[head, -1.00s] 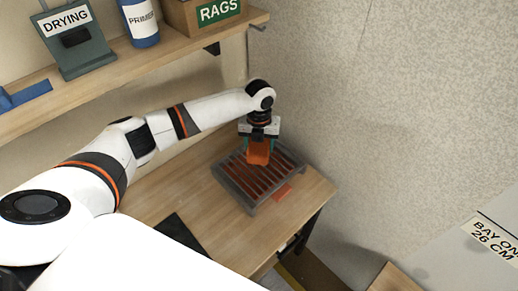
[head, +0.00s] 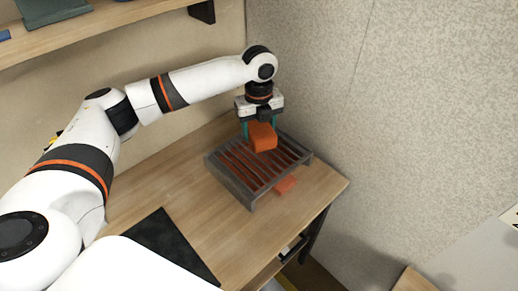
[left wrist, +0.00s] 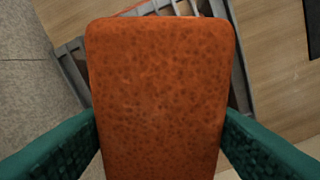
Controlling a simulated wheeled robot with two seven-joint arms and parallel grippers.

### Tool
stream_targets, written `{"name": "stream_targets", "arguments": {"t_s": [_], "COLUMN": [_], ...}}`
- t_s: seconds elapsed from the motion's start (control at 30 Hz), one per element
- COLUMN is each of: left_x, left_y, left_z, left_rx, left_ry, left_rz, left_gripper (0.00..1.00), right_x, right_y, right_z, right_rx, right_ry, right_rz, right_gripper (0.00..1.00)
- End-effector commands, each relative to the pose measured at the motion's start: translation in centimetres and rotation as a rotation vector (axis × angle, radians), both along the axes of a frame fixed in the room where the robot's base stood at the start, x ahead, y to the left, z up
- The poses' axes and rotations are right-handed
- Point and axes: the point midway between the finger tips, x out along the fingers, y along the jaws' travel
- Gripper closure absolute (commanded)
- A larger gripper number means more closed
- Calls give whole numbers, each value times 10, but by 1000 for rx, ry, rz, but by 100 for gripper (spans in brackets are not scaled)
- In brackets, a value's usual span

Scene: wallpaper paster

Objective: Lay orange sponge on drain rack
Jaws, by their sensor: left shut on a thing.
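The orange sponge (head: 263,138) is held by my left gripper (head: 259,128) over the far part of the drain rack. In the left wrist view the sponge (left wrist: 160,95) fills the middle, between the two teal fingers. The drain rack (head: 232,183) is a grey slatted frame on the wooden table, with orange-red showing between its slats. The rack (left wrist: 240,80) shows partly behind the sponge in the left wrist view. Whether the sponge touches the slats, I cannot tell. My right gripper is not in view.
A flat orange-red piece (head: 286,185) lies on the table (head: 180,195) beside the rack. A black mat (head: 163,245) lies near the front. A wall (head: 380,100) rises close behind the rack, and a shelf (head: 90,28) hangs at upper left.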

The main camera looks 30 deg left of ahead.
Motion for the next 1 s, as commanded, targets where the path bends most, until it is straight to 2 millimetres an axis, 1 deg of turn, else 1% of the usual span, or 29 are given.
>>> {"name": "stream_targets", "arguments": {"t_s": [0.03,0.17,0.3,0.43,0.53,0.87,0.9,0.97,1.0], "left_x": [0,0,-1,0,0,0,0,0,0], "left_y": [0,0,0,-1,-1,0,0,0,0], "left_z": [-6,-18,-42,-58,-62,-65,-65,-65,-65], "left_rx": [1,0,1,-1,-1,-1,-1,0,0], "left_ry": [2,1,2,1,-1,-1,-2,-1,-1], "left_rz": [0,-1,-1,-2,-3,-3,-3,-3,-3], "left_gripper": [64,64,64,64,64,64,36,26,19], "right_x": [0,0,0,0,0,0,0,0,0], "right_y": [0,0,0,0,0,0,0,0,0], "right_z": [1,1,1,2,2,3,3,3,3], "right_rx": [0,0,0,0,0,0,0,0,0], "right_ry": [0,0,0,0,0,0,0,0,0], "right_rz": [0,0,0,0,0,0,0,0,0], "right_gripper": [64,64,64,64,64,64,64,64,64]}}
